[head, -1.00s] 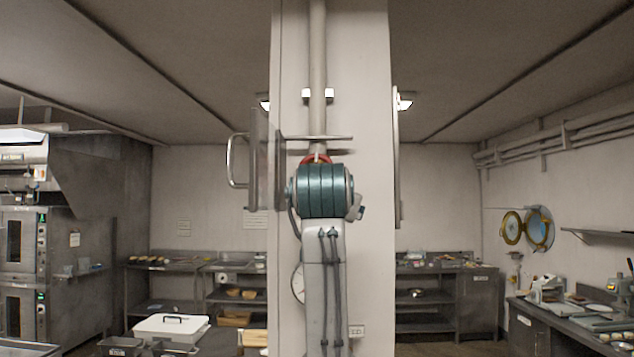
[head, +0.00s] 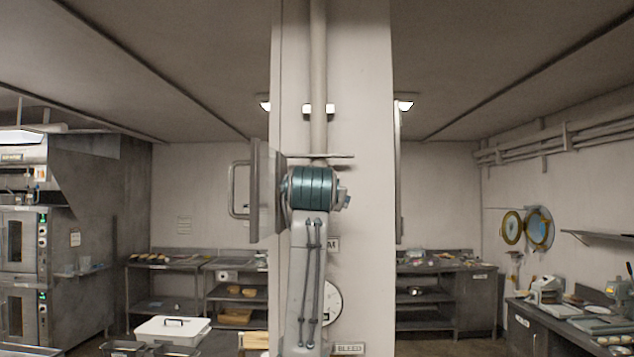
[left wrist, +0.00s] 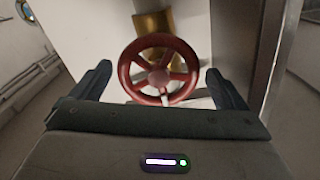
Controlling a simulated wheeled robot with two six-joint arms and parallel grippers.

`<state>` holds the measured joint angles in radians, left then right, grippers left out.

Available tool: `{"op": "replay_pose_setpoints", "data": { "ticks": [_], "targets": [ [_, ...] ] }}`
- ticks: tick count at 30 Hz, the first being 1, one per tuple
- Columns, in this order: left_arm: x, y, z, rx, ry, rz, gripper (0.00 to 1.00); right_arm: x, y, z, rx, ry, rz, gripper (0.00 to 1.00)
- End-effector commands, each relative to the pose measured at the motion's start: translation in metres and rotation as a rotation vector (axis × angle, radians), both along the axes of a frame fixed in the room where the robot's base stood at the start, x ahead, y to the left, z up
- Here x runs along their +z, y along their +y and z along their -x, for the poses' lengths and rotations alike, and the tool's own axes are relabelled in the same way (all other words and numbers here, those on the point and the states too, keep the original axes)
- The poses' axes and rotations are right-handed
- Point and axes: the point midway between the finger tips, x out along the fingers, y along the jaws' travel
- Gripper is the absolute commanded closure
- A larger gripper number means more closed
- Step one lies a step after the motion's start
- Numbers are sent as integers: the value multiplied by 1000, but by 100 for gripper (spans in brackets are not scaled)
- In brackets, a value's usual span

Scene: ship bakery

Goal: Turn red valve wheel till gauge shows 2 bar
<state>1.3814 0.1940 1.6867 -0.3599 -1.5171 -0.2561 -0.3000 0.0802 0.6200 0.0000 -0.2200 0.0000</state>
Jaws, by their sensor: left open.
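The red valve wheel (left wrist: 159,76) shows in the left wrist view, spoked, in front of a brass valve body (left wrist: 155,24). My left gripper (left wrist: 158,70) is open, one finger on each side of the wheel, with gaps between fingers and rim; I cannot tell whether the fingertips reach the wheel's depth. In the head view my arm covers the wheel and the gripper. The round white gauge (head: 334,303) is on the pale column, partly hidden behind my arm; its needle is unreadable. My right gripper is not in view.
The column (head: 365,170) carries a vertical pipe (head: 318,75) and a BLEED label (head: 350,348). A grey panel with a handle (head: 262,190) juts out just left of my arm. Ovens (head: 22,250) stand left, and a worktop with equipment (head: 575,315) stands right.

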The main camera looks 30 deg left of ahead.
Motion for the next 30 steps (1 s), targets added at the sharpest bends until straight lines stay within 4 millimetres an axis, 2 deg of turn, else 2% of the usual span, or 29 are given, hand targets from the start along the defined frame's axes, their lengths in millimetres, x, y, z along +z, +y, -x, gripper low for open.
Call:
{"op": "replay_pose_setpoints", "data": {
  "ticks": [11, 18, 30],
  "targets": [
    [-1, 3, -6, -1, 1, 2, 5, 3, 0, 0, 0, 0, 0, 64],
    [-1, 3, -6, -1, 1, 2, 49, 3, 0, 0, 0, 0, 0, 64],
    [-2, 3, -5, 0, -36, 59, 49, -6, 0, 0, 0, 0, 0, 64]
  ]
}}
